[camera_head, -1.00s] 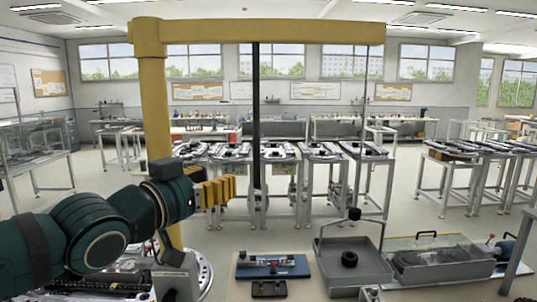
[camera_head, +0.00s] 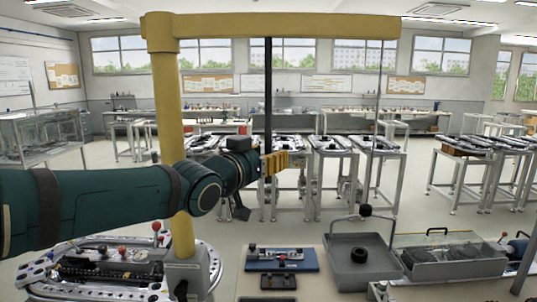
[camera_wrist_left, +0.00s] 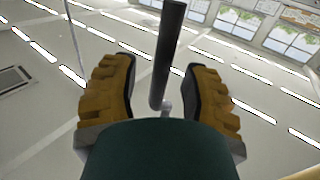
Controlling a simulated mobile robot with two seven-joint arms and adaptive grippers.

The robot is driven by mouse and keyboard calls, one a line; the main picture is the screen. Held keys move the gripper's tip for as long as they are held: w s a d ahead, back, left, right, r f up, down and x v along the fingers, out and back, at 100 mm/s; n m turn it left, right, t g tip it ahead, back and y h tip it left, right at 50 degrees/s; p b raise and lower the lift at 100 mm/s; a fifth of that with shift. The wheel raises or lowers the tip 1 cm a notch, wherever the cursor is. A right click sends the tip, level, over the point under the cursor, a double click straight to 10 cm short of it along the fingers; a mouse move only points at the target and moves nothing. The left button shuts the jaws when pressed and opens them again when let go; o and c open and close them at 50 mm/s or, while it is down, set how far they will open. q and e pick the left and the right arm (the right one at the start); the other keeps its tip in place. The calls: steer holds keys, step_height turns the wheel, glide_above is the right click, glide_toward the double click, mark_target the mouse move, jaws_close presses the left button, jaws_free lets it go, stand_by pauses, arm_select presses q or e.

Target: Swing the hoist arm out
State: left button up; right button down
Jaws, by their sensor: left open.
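The hoist has a yellow post (camera_head: 168,110) at the left and a long yellow boom (camera_head: 290,26) reaching right across the view. A dark upright bar (camera_head: 268,90) hangs from the boom. A thin line (camera_head: 377,120) hangs from the boom's right end toward a black ball (camera_head: 365,210). My left gripper (camera_head: 274,163) has yellow fingers and is at the dark bar. In the left wrist view, the bar (camera_wrist_left: 168,50) passes between the open fingers (camera_wrist_left: 163,95), with a gap on each side. My right gripper is not in view.
A grey tray (camera_head: 340,282) with a handle holds a black ring (camera_head: 359,254). A clear-sided box (camera_head: 440,262) stands right of it. A blue fixture (camera_head: 282,261) lies left of it. Several tables stand behind.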

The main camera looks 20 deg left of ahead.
arm_select(q)
steer(key=shift+w+d, duration=0.1)
steer(key=shift+w, duration=0.25)
steer(key=shift+o, duration=0.2)
jaws_close()
steer(key=shift+s+d, duration=0.1)
steer(key=shift+s, duration=0.1)
